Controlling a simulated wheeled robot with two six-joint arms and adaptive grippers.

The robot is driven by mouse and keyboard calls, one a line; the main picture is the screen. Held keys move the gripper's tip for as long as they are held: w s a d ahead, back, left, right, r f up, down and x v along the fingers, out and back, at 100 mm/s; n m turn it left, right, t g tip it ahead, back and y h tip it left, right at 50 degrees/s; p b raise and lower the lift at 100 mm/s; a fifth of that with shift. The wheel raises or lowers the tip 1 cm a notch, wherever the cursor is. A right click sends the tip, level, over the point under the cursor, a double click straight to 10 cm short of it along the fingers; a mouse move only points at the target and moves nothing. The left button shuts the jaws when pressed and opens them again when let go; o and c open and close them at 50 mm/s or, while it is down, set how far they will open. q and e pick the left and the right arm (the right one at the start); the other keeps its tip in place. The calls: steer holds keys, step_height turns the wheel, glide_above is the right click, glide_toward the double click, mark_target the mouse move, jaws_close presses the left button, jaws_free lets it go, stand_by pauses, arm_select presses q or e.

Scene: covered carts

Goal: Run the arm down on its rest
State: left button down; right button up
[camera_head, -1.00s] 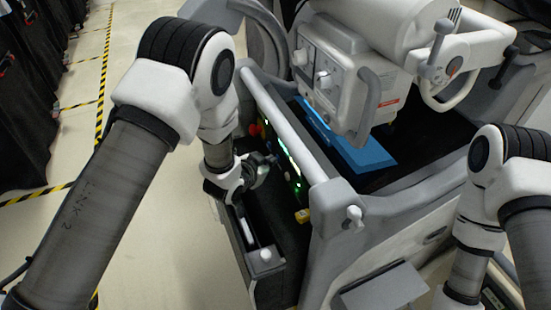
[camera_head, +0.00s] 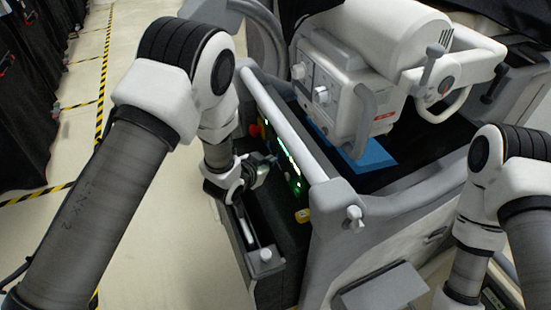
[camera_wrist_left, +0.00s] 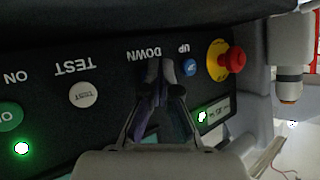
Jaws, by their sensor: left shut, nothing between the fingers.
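The white arm head (camera_head: 345,85) of the cart, a boxy housing with knobs and a grey handle, hangs over the blue rest pad (camera_head: 375,160). It hides much of the pad, and I cannot tell whether they touch. My left gripper (camera_head: 272,160) is at the cart's side control panel (camera_head: 285,150). In the left wrist view, its shut, empty fingers (camera_wrist_left: 162,75) are at the DOWN label (camera_wrist_left: 150,55) and hide the button there. The blue UP button (camera_wrist_left: 189,68) is just to their right, uncovered. My right gripper is out of view.
A red stop knob (camera_wrist_left: 236,60) on a yellow ring sits beside UP. A white TEST button (camera_wrist_left: 83,95) and a green ON button (camera_wrist_left: 9,116) are to the left. A white rail (camera_head: 290,130) runs above the panel. Open floor (camera_head: 170,240) lies left of the cart.

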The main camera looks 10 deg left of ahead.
arm_select(q)
steer(key=shift+s+a, duration=0.45)
steer(key=shift+a, duration=0.25)
steer(key=s+a, duration=0.2)
steer(key=a, duration=0.2)
steer(key=shift+s+a, duration=0.1)
steer(key=shift+s, duration=0.3)
steer(key=shift+s, duration=0.1)
stand_by(0.6)
